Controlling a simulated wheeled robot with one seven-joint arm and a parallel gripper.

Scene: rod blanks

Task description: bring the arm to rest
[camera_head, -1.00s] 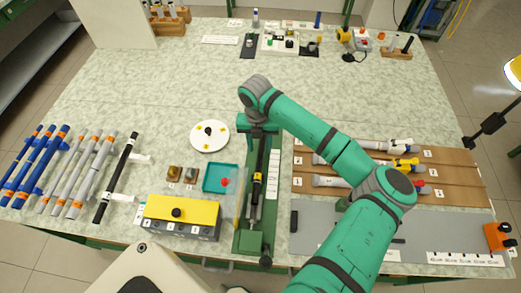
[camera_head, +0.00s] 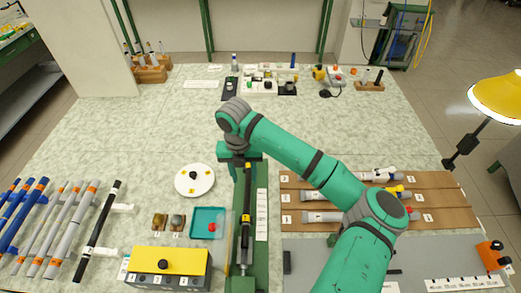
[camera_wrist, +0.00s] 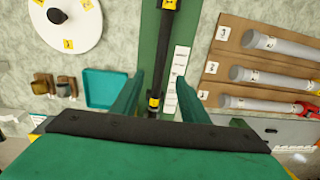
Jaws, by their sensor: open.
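My arm (camera_head: 300,160) reaches in from the lower right, bent, with its wrist over the green fixture (camera_head: 238,280). My gripper (camera_head: 243,170) points down there. In the wrist view my gripper (camera_wrist: 158,90) is open, its two green fingers apart. A dark rod with a yellow band (camera_head: 246,205) lies lengthwise in the fixture. In the wrist view the rod (camera_wrist: 168,30) runs between and beyond the fingers. Nothing is seen gripped. The height of the fingers above the rod is hard to tell.
A white disc (camera_head: 194,180), a teal tray (camera_head: 196,222) and a yellow-topped box (camera_head: 165,260) stand left of the fixture. Blue and grey rods lie farther left. Brown boards (camera_head: 440,205) with numbered rods lie right. A lamp (camera_head: 497,98) stands right. The table's middle (camera_head: 160,130) is clear.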

